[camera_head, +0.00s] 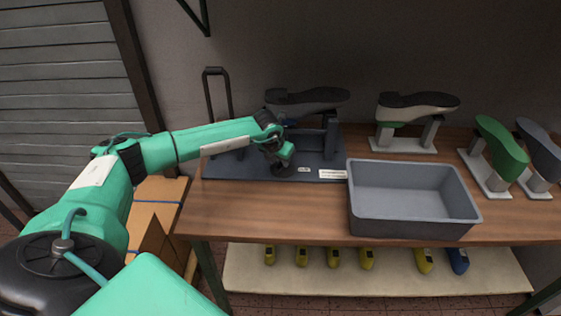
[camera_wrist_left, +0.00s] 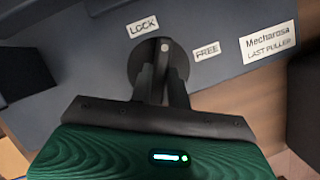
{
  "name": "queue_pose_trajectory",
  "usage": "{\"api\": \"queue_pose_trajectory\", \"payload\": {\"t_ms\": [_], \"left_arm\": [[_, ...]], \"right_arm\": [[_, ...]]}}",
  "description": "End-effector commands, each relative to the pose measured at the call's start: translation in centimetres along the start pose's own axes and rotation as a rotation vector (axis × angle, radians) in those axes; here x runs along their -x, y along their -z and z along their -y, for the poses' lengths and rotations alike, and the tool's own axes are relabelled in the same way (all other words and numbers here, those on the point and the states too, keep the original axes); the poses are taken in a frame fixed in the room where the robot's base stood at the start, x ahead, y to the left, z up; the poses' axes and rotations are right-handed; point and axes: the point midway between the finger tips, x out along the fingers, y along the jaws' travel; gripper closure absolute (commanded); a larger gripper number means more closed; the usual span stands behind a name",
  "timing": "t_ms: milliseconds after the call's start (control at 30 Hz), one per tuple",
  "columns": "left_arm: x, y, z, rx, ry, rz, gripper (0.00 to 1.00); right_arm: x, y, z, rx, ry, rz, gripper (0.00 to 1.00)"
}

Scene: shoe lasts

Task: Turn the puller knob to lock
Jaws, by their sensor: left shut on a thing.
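The last puller (camera_head: 235,166) is a dark blue-grey device on the wooden table, with a tall black handle at its left. In the left wrist view its base (camera_wrist_left: 80,50) carries the labels LOCK (camera_wrist_left: 142,26), FREE (camera_wrist_left: 207,50) and "Mecharosa LAST PULLER" (camera_wrist_left: 268,42). The knob sits on a round dark disc (camera_wrist_left: 136,64); its light grey end (camera_wrist_left: 165,47) shows between my fingertips. My left gripper (camera_head: 279,165) is shut on the knob, fingers also seen in the left wrist view (camera_wrist_left: 163,62). The knob's pointing direction is hard to tell. My right gripper is not in view.
A dark shoe last (camera_head: 308,98) sits on top of the puller. A grey open bin (camera_head: 410,232) stands right of it, empty. More lasts on stands (camera_head: 420,104) line the back right. A lower shelf (camera_head: 320,285) holds several yellow lasts and a blue one.

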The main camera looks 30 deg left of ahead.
Motion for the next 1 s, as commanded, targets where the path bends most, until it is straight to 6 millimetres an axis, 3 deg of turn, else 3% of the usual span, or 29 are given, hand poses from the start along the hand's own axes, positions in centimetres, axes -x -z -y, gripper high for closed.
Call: {"api": "queue_pose_trajectory", "payload": {"t_ms": [133,500,1000], "left_arm": [[-0.2,-0.1,0.2,0.126,-0.051,0.004,1.0],[-0.1,-0.2,0.4,0.38,-0.156,0.004,1.0],[0.1,-0.3,0.4,0.497,-0.204,0.003,1.0]], "right_arm": [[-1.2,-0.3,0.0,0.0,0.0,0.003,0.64],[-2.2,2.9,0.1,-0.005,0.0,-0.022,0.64],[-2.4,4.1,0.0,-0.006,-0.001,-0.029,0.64]]}}
